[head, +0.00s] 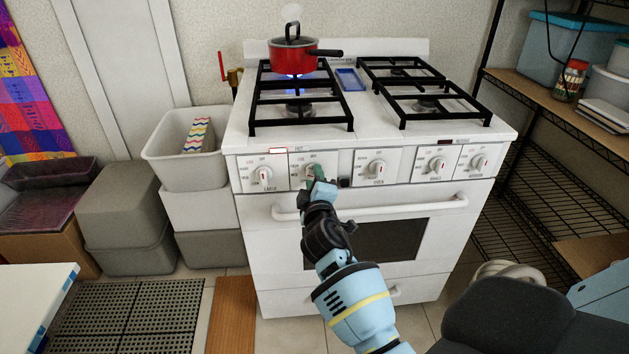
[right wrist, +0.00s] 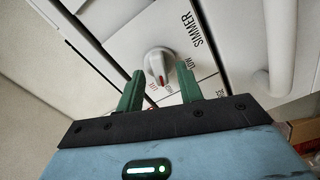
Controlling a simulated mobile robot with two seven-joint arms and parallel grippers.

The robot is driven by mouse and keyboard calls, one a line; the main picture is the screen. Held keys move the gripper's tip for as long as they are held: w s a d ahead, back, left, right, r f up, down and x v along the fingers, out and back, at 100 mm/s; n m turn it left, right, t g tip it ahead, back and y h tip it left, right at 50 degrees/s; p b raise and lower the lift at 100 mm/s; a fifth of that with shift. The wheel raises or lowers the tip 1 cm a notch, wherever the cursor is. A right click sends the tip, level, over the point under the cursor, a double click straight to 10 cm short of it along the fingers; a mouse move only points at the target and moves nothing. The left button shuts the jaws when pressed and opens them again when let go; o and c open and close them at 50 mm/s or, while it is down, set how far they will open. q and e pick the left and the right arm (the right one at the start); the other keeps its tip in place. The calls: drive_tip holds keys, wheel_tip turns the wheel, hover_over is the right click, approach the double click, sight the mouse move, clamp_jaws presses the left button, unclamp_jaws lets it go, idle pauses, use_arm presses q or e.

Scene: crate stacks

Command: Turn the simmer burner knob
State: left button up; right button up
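The simmer knob (right wrist: 158,66) is white and round with a red pointer line, next to the printed word SIMMER in the right wrist view. In the head view the knob (head: 311,171) is second from the left on the stove front, partly hidden by my gripper. My right gripper (head: 317,181) is at this knob. In the right wrist view its green fingers (right wrist: 161,74) are apart, one on each side of the knob. I cannot tell whether they touch it. My left gripper is not in view.
A red pot (head: 292,62) stands on the rear left burner above a blue flame. The oven handle (head: 400,207) runs below the knobs. Other knobs (head: 263,176) sit beside this one. Grey bins (head: 186,160) stand to the left, a wire shelf (head: 560,120) to the right.

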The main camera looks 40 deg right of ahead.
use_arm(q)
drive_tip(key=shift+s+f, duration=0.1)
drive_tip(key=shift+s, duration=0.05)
use_arm(e)
drive_tip(key=v, duration=0.7)
drive_tip(key=shift+s, duration=0.35)
drive_tip(key=shift+a, duration=0.15)
